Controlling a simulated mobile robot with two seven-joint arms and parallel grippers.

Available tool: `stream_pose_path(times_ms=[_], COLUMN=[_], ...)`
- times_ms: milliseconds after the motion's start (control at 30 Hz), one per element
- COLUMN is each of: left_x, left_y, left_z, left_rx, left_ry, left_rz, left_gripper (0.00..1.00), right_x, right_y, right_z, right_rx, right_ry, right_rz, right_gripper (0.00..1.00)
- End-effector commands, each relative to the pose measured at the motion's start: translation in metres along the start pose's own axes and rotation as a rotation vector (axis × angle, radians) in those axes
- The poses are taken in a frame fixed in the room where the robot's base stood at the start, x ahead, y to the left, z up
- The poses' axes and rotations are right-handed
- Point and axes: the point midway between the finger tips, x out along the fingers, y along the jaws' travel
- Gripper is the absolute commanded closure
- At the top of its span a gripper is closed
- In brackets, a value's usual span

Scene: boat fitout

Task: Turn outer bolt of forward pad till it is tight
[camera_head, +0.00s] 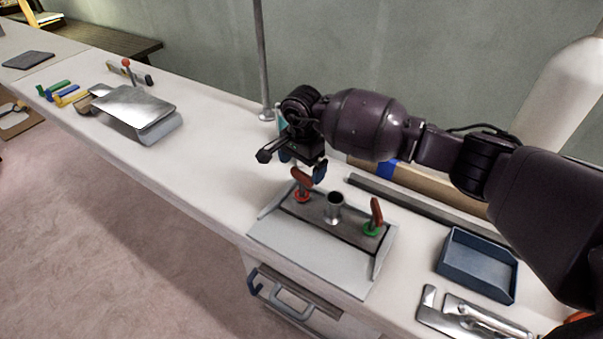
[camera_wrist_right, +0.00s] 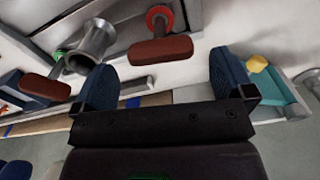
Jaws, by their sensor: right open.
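The pad is a grey plate (camera_head: 318,235) on the bench with two T-handled bolts and a short metal tube (camera_head: 334,207) between them. One bolt has a red-brown handle and a red collar (camera_head: 302,194); the other has a similar handle and a green collar (camera_head: 372,228). I cannot tell which is the outer one. My right gripper (camera_head: 303,163) is open just above and behind the red-collared bolt. In the wrist view that bolt's handle (camera_wrist_right: 160,50) lies just beyond the gap between the open blue fingertips (camera_wrist_right: 165,78), with nothing gripped. My left gripper is not in view.
A blue tray (camera_head: 477,265) and metal brackets (camera_head: 465,315) lie at the right. A long dark bar (camera_head: 425,208) lies behind the pad. A vertical pole (camera_head: 262,60) stands at the bench's back. Another metal-topped pad (camera_head: 135,108) is far left, with clear bench between.

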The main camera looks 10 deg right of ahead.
Motion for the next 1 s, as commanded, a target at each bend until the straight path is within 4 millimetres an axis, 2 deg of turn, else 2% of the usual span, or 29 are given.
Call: stream_pose_path(times_ms=[33,233,633,933,1000], left_x=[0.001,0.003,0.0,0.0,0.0], left_y=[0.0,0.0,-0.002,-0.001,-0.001], left_z=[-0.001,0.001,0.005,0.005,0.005], left_rx=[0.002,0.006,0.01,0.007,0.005], left_ry=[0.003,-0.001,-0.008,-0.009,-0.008], left_rz=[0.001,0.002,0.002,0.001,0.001], left_gripper=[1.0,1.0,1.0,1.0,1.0], right_x=[0.01,0.028,0.032,0.031,0.031], right_y=[0.001,0.0,0.0,0.0,0.0], right_z=[0.0,0.0,0.0,0.0,0.0], right_rx=[0.002,0.0,0.001,0.001,0.001], right_ry=[-0.003,-0.002,0.001,0.001,0.001], right_rz=[0.004,0.001,-0.001,0.0,0.0], right_gripper=[0.0,0.0,0.0,0.46,0.47])
